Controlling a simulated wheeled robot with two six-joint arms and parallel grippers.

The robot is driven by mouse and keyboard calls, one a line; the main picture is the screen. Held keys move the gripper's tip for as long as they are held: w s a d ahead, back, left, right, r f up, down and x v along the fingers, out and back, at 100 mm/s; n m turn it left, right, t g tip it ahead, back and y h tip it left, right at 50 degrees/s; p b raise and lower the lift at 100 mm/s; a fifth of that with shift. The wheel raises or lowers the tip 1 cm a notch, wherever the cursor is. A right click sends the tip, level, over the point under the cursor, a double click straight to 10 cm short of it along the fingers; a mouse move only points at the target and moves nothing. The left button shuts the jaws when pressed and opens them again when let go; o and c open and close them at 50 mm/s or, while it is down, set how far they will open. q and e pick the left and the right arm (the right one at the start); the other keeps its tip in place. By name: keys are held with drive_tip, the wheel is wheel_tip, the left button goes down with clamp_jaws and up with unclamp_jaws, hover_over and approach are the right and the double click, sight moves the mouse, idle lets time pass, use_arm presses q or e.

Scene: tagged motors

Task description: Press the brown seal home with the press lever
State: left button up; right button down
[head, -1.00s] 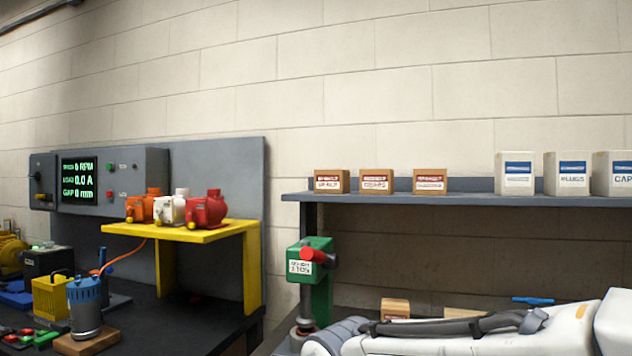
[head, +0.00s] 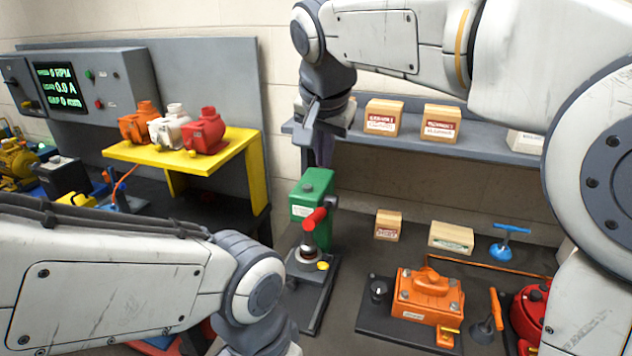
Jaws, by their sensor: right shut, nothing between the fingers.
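The green press (head: 312,192) stands at the left end of the right-hand bench. Its red press lever (head: 314,220) sticks out at the front, tilted. A small metal fixture (head: 307,254) sits under the ram on the dark press base (head: 309,293). My right gripper (head: 309,142) is shut and empty, pointing down above the press, in front of the shelf and apart from the lever. My left arm crosses the lower left; its gripper is out of view.
A shelf (head: 480,150) with boxes runs behind. An orange motor housing (head: 430,296), a blue-handled tool (head: 503,243), an orange-handled tool (head: 488,322) and a red motor (head: 530,312) stand on the right-hand bench. A yellow stand (head: 255,170) holding three small motors is at left.

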drive_tip(key=p, duration=0.2)
hover_over(317, 212)
drive_tip(key=d, duration=0.1)
wheel_tip(317, 212, down, 9)
drive_tip(key=f, duration=0.1)
drive_tip(key=s+f+p, duration=0.1)
drive_tip(key=shift+s+a+f, duration=0.25)
drive_tip(key=shift+a+f, duration=0.05)
drive_tip(key=shift+a, duration=0.1)
use_arm(q)
wheel_tip(317, 212, up, 4)
drive_tip(key=shift+d+f, duration=0.1)
drive_tip(key=shift+f, duration=0.15)
use_arm(e)
drive_tip(key=shift+f, duration=0.4)
